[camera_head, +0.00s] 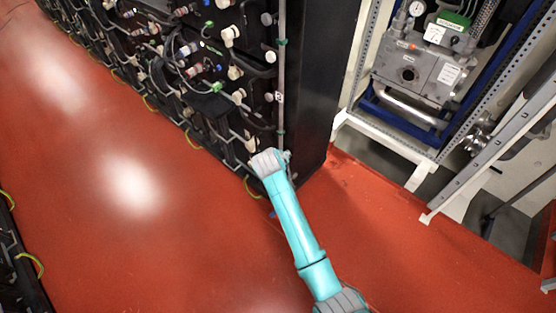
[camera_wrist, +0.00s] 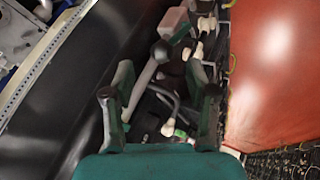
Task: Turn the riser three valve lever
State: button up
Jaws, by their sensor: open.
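A thin grey riser pipe (camera_head: 281,85) with small green bands runs down the end of the battery rack in the head view. My gripper (camera_head: 272,158) is at the pipe's lower part, in front of the rack's corner. In the wrist view my gripper (camera_wrist: 160,78) is open, with one finger on each side of a grey bar (camera_wrist: 147,83). A dark rounded knob (camera_wrist: 162,50) is at the bar's upper part, between and beyond the fingertips. I cannot tell for sure which part is the riser three lever, or whether a finger touches it.
The battery rack (camera_head: 205,60) with many cables and pale fittings stands at the left. Its black end panel (camera_head: 318,70) is right of the pipe. A metal frame (camera_head: 395,145) with a gauge and valve block (camera_head: 418,75) is farther right. The red floor (camera_head: 130,240) is open.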

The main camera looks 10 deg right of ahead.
jog(key=v, duration=0.6)
